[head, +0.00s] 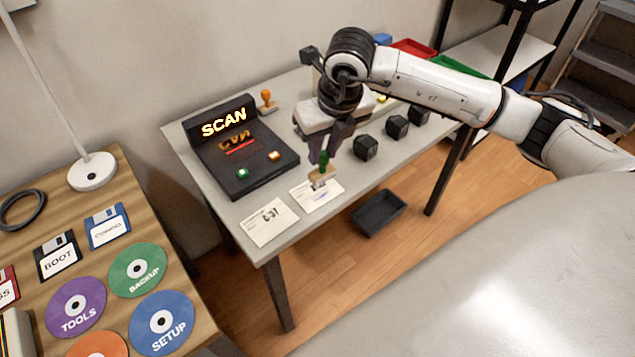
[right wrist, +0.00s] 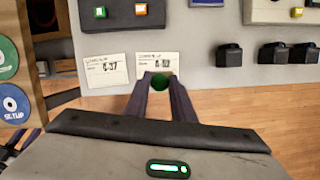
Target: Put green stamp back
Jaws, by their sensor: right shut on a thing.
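The green stamp (head: 323,172), with a green handle and a pale wooden base, is in my right gripper (head: 321,154). The gripper points down and its fingers are shut on the handle. The stamp is upright over the right-hand white card (head: 325,201) near the table's front edge; I cannot tell whether it touches the card. In the right wrist view the round green handle top (right wrist: 160,82) sits between the fingertips, at the card's lower edge. An orange stamp (head: 267,99) stands at the back of the table, right of the SCAN sign. My left gripper is not in view.
A black SCAN unit (head: 240,175) with a green and an orange button stands left of the gripper. Another card (head: 268,222) lies at the front left. Several black blocks (head: 366,148) line the right. A dark bin (head: 379,212) is below the table. Discs cover the wooden table (head: 35,230).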

